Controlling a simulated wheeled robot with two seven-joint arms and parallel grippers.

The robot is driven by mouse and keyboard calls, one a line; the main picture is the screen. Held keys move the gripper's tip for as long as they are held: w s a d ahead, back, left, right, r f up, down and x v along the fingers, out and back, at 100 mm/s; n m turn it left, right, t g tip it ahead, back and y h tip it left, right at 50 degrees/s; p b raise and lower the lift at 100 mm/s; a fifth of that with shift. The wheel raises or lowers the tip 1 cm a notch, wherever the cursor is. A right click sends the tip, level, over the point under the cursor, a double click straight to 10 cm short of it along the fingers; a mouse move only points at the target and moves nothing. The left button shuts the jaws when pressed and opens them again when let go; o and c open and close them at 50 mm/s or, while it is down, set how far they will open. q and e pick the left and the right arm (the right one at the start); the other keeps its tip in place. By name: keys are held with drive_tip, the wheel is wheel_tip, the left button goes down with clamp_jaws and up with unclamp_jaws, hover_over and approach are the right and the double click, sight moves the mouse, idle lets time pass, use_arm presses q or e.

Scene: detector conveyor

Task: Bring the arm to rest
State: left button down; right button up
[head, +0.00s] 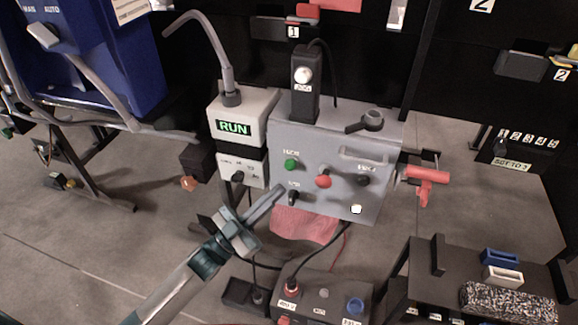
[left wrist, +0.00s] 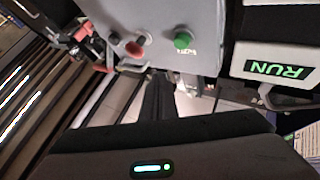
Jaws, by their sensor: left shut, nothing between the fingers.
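My left arm comes in from the lower left of the head view. Its gripper (head: 272,200) is shut and empty, pointing up and right just in front of the lower left part of the grey control box (head: 335,203). In the left wrist view the dark fingers (left wrist: 158,98) lie together below the box face, where the green button (left wrist: 183,40) shows. I cannot tell whether the fingertips touch the box. My right gripper is in neither view.
A box with a lit RUN display (head: 233,127) stands left of the control box. A red handle (head: 427,177) sticks out at its right. Below are a small button box (head: 318,302) with cables and a dark table (head: 450,262) with blue and white holders. Grey floor lies open at left.

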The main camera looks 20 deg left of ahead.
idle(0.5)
use_arm(q)
drive_tip(key=s+a+f+n+g+y, duration=0.2)
drive_tip(key=f+n+y, duration=0.3)
drive_tip(key=f, duration=1)
drive_tip(key=s+a+f+n+g+y, duration=0.2)
drive_tip(key=f+y, duration=0.4)
drive_tip(key=f, duration=1)
drive_tip(key=s+d+f+g+y, duration=0.1)
drive_tip(key=s+f+g, duration=0.3)
drive_tip(key=s+f, duration=0.7)
drive_tip(key=s+d+f+n+g+y, duration=0.1)
drive_tip(key=s+f+g, duration=0.3)
drive_tip(key=s+f, duration=0.7)
drive_tip(key=shift+s+d+f+y, duration=0.2)
drive_tip(key=shift+s+d+y, duration=0.2)
drive_tip(key=shift+s, duration=0.15)
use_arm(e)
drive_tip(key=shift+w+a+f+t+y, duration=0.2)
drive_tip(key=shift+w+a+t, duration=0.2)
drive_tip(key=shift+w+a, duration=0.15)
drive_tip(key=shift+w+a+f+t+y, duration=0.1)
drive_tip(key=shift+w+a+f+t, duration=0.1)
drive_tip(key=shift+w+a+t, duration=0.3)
